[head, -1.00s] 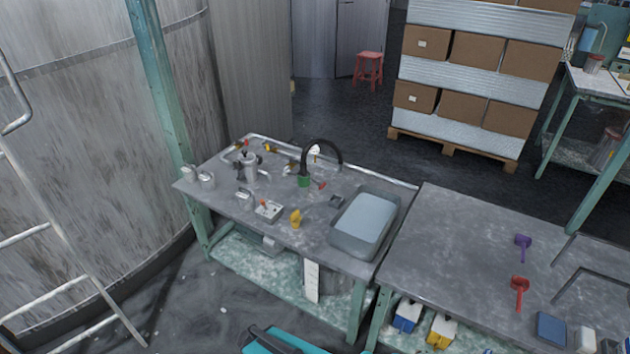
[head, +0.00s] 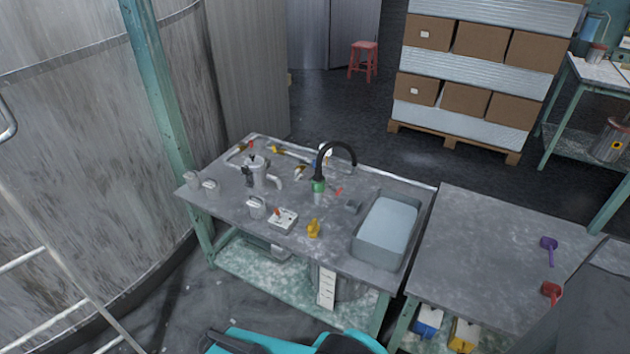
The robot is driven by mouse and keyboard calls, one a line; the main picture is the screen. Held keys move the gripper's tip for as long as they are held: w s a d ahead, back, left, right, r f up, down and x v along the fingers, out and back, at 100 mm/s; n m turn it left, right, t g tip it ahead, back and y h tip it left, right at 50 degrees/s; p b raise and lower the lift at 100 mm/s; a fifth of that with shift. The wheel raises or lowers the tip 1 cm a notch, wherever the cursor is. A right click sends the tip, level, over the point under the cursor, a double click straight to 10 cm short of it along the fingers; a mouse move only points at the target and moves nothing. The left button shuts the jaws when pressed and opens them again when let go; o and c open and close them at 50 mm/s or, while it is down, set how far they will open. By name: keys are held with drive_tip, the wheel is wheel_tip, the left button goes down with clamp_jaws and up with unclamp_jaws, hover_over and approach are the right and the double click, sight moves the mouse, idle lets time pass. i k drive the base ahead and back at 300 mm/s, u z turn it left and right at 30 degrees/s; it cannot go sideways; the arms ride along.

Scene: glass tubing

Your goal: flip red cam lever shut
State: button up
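A grey workbench (head: 225,208) stands left of centre in the head view. Other red bits are a knob on a pale box (head: 277,212) and a piece by the pipes at the back left (head: 251,144). I cannot tell for sure which is the cam lever. My gripper is not in view.
A large tank (head: 75,130) stands left. Dark floor lies behind.

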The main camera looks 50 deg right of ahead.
sight(339, 191)
drive_tip(key=z, duration=0.05)
drive_tip(key=i, duration=1.3)
drive_tip(key=z, duration=0.4)
